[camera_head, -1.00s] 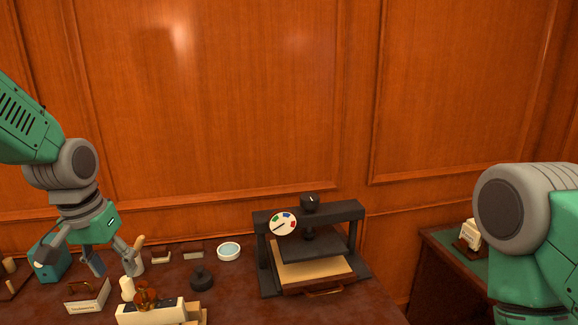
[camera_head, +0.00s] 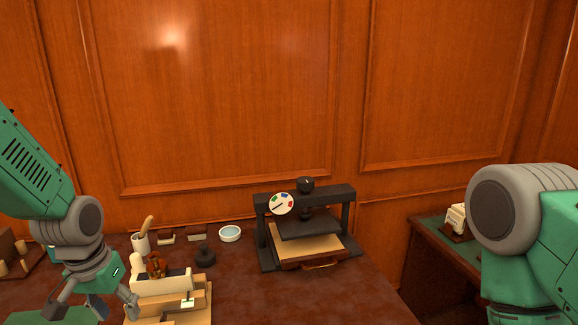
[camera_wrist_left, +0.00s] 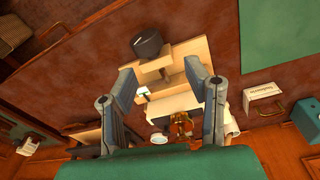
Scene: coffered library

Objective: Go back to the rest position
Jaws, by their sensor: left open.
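My left gripper (camera_head: 92,306) is at the lower left of the head view, over the front left of the desk, beside the wooden stand. In the left wrist view my left gripper (camera_wrist_left: 164,88) shows its two fingers spread wide, with nothing held between them. The wooden stand (camera_wrist_left: 200,52), with a white-and-brass piece (camera_wrist_left: 182,122) on it, lies below and beyond the fingers. My right arm shows at the right edge of the head view, but its gripper is out of the picture.
A black press (camera_head: 308,222) with a coloured dial stands on the desk (camera_head: 330,290). A side desk (camera_head: 450,250) is at right.

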